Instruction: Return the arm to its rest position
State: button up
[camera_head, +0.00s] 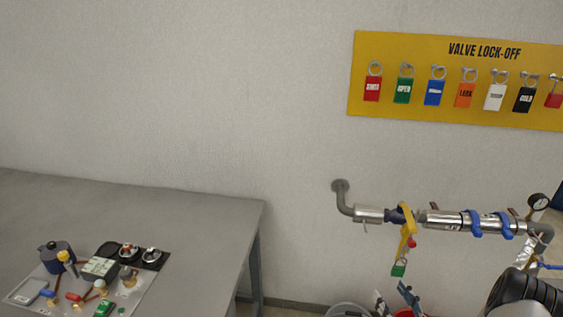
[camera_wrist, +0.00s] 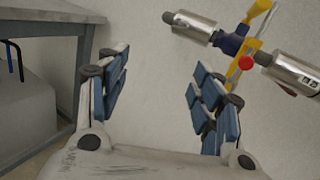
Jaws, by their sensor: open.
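My gripper (camera_wrist: 160,95) fills the lower part of the wrist view. Its two blue-padded fingers stand wide apart with nothing between them, only the pale wall behind. In the head view its fingertips (camera_head: 395,300) show at the bottom edge, below the pipe. A dark part of my arm (camera_head: 525,295) shows at the bottom right corner. The valve with a yellow handle (camera_head: 407,217) sits on the pipe above the fingers, and a green tag (camera_head: 398,269) hangs below it. The valve also shows at the top right of the wrist view (camera_wrist: 232,42), apart from the fingers.
A grey table (camera_head: 190,215) stands at the left with tools and small parts on a mat near its front. A yellow lock-off board (camera_head: 430,110) hangs above.

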jog(key=w+a+r+n+g+y, duration=0.2)
jog(key=a+r+n+y, duration=0.3)
jog(key=a+r, duration=0.25)
jog(key=s+a+r+n+g+y, duration=0.2)
jog(key=s+a+r+n+g, duration=0.2)
jog(key=a+r+n+g, duration=0.4)
jog(key=s+a+r+n+g+y, duration=0.2)
jog(key=s+a+r+n+g, duration=0.3)
jog(key=a, duration=0.5)
jog(key=s+a+r+n+g+h, duration=0.2)
jog(key=s+n+h, duration=0.15)
jog(key=s, duration=0.25)
jog(key=s+a+r+n+g+h, duration=0.1)
jog(key=s+r+n+g+h, duration=0.1)
jog(key=s+n, duration=0.3)
jog(key=s+d+r+n+t+h, duration=0.4)
jog(key=s+d+n+t+h, duration=0.1)
jog(key=s+d+h, duration=0.2)
jog(key=shift+s+r+n+h, duration=0.15)
jog(key=shift+s+n+h, duration=0.15)
jog(key=shift+n+h, duration=0.05)
